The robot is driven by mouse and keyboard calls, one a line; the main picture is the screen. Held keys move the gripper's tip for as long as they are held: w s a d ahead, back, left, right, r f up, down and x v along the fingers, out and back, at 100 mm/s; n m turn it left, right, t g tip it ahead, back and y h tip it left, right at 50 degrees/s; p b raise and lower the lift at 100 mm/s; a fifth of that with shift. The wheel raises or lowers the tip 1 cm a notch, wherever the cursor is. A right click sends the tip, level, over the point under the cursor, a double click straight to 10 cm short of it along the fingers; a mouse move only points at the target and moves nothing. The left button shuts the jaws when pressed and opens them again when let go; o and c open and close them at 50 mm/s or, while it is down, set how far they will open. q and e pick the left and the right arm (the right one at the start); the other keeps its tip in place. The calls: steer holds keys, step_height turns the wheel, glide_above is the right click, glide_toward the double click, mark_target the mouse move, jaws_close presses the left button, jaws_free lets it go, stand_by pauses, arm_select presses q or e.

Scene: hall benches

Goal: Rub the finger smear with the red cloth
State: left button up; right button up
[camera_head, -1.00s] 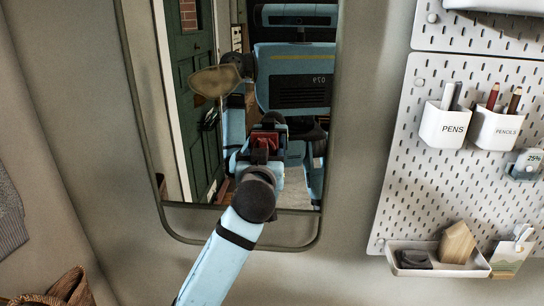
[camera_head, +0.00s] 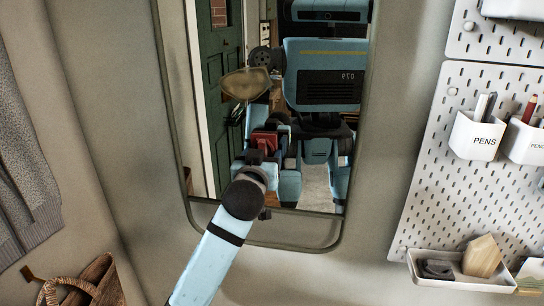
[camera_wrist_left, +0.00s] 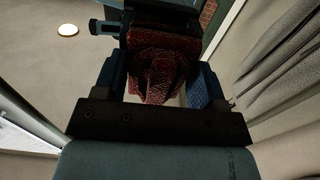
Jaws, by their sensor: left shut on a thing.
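The finger smear (camera_head: 246,83) is a tan, oval, cloudy patch on the tall mirror (camera_head: 318,232), left of its middle. My left gripper (camera_head: 262,152) is in front of the lower part of the mirror, below the smear and slightly right of it. It is shut on the red cloth (camera_head: 265,138), which also shows bunched between the fingers in the left wrist view (camera_wrist_left: 160,65). The cloth is apart from the smear in the picture. Whether it touches the glass I cannot tell. My right gripper is not directly in view.
The mirror reflects my body and a green door. A white pegboard (camera_head: 440,150) on the right carries a pens cup (camera_head: 478,138) and a tray (camera_head: 455,280). A grey garment (camera_head: 25,150) hangs at left, above a brown basket (camera_head: 95,285). Wall beside the mirror is bare.

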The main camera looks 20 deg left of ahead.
arm_select(q)
steer(key=shift+s+a, duration=0.15)
steer(key=shift+a, duration=0.3)
steer(key=v, duration=0.6)
steer(key=shift+p, duration=0.45)
steer(key=v, duration=0.3)
stand_by(0.4)
